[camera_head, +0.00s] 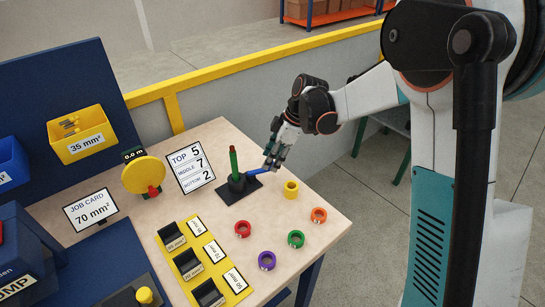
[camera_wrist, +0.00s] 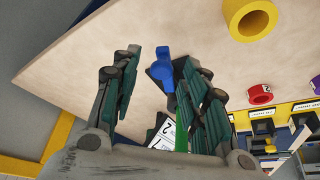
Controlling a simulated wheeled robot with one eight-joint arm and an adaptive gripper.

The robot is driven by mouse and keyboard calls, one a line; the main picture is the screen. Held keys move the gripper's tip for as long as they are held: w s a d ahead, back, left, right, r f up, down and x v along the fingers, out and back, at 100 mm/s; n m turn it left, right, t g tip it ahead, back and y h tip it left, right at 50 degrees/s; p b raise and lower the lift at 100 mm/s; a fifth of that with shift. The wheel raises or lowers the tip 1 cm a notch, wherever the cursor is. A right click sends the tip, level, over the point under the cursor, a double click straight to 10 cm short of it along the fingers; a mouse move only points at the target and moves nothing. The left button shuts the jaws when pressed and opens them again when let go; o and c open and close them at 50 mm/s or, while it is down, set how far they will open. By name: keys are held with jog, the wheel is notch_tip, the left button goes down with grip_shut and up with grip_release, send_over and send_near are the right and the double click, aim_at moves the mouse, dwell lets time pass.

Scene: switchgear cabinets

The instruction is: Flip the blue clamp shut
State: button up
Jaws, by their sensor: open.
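The blue clamp (camera_head: 259,171) sticks out as a lever to the right of a black holder (camera_head: 237,183), at a low slant above the black base plate (camera_head: 224,193). A green rod (camera_head: 233,163) stands upright in the holder. In the wrist view the blue clamp (camera_wrist: 164,66) lies between my two spread fingers (camera_wrist: 161,64), nearer the right one. The fingers are open and do not grip it. Whether a finger touches the clamp cannot be told. The right finger partly hides the holder.
A yellow ring (camera_head: 291,189) stands close to the right of the clamp. Red (camera_head: 243,229), green (camera_head: 296,239), purple (camera_head: 267,261) and orange (camera_head: 319,215) rings lie nearer the front. A number card (camera_head: 191,167) stands left of the rod. The table's back right corner is clear.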

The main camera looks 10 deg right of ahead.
jog(key=v, duration=1.2)
jog(key=s+d+r+m+t+h, duration=0.1)
jog(key=s+d+r+m, duration=0.15)
jog(key=s, duration=0.25)
jog(key=s+d+r+m+t+h, duration=0.1)
jog(key=s+m, duration=0.2)
jog(key=s, duration=0.2)
jog(key=s+d+r+m+t, duration=0.1)
jog(key=s+r+m, duration=0.15)
jog(key=s, duration=0.25)
jog(key=s+d+f+m+t+h, duration=0.1)
jog(key=s+d+f+m, duration=0.1)
jog(key=s+m, duration=0.2)
jog(key=s+d+f+m+t+h, duration=0.1)
jog(key=s+m, duration=0.3)
jog(key=s, duration=0.4)
jog(key=shift+s+d+f+t, duration=0.25)
jog(key=shift+d+f+t, duration=0.1)
jog(key=shift+d+t, duration=0.45)
